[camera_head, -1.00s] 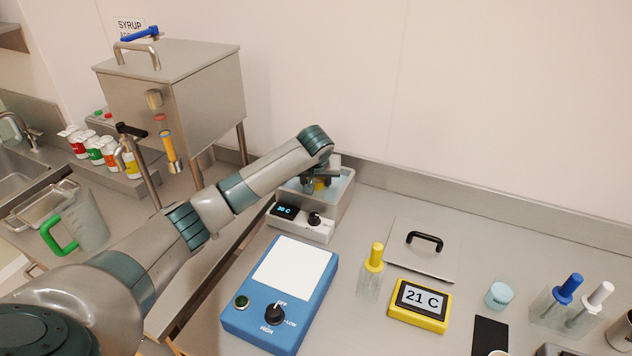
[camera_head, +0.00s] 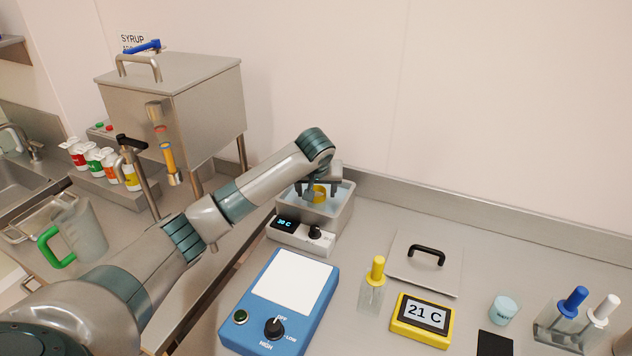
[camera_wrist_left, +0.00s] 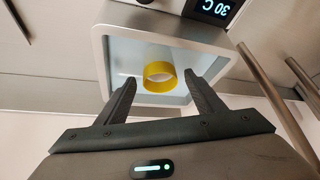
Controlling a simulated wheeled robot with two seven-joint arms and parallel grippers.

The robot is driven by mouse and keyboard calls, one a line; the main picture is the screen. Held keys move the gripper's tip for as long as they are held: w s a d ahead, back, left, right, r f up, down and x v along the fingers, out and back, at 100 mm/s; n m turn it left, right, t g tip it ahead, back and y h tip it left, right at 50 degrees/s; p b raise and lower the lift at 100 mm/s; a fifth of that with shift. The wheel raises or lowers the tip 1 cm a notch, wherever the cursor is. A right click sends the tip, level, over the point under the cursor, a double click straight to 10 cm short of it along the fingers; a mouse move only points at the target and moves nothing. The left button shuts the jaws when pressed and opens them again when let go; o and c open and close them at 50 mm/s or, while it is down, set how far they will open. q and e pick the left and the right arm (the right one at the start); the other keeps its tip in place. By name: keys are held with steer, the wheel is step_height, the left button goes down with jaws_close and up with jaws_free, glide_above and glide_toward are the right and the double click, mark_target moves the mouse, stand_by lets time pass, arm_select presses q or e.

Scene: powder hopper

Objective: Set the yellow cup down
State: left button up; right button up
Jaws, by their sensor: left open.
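The yellow cup (camera_head: 319,194) sits in the water bath (camera_head: 345,212), a grey-rimmed basin with a small display. In the left wrist view the cup (camera_wrist_left: 160,75) shows as a yellow ring over the pale bath floor. My left gripper (camera_wrist_left: 161,88) is open, with one finger on each side of the cup and gaps visible on both sides. In the head view my left gripper (camera_head: 322,190) is over the bath, and its fingers partly hide the cup. My right gripper is not in view.
A blue heater box (camera_head: 282,298) stands in front of the bath. A steel hopper (camera_head: 180,105) stands at the left.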

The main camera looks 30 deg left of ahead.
arm_select(q)
steer(key=b+v, duration=0.1)
steer(key=v, duration=0.7)
steer(key=shift+b, duration=0.3)
